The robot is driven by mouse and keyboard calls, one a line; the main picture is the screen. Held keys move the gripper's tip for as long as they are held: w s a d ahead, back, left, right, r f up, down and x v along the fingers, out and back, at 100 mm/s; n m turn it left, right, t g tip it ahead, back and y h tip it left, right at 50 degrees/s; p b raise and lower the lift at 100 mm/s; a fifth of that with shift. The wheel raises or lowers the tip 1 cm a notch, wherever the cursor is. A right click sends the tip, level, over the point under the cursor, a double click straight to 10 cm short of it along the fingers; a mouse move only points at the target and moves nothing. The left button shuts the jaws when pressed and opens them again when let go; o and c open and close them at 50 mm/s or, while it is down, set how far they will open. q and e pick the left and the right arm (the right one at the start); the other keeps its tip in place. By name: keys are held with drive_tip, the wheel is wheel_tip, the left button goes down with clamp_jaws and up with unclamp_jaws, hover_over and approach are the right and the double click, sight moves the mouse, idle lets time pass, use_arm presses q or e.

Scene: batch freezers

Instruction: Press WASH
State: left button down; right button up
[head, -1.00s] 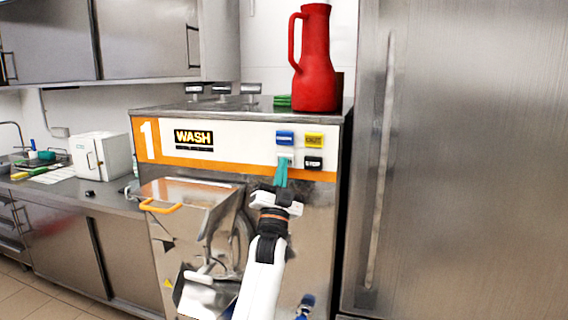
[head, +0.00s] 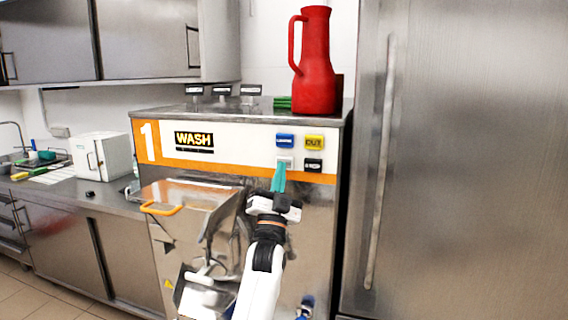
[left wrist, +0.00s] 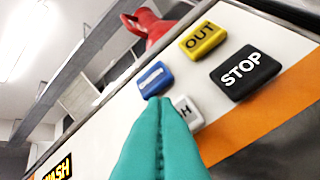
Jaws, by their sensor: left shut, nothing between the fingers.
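The machine marked 1 has a dark display (head: 194,140) with WASH in yellow letters. At the right of its panel are a blue button (head: 285,140), a yellow OUT button (head: 314,141), a black STOP button (head: 314,166) and a pale button (head: 285,162). In the left wrist view the pale button (left wrist: 188,114) shows an H; my fingers hide the rest of its label. My left gripper (head: 280,165) is shut and empty, its teal fingertips just below and left of the pale button. I cannot tell whether they touch. My right gripper is out of view.
A red jug (head: 315,65) stands on the machine's top. A hopper with an orange handle (head: 162,208) juts out at the lower left. A tall steel door (head: 460,160) stands close on the right. A white box (head: 102,155) sits on the left counter.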

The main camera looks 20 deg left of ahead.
use_arm(q)
drive_tip(key=shift+s, duration=0.1)
drive_tip(key=s+p, duration=0.2)
drive_tip(key=s, duration=0.2)
drive_tip(key=shift+s+a, duration=0.1)
drive_tip(key=shift+s, duration=0.3)
idle(0.4)
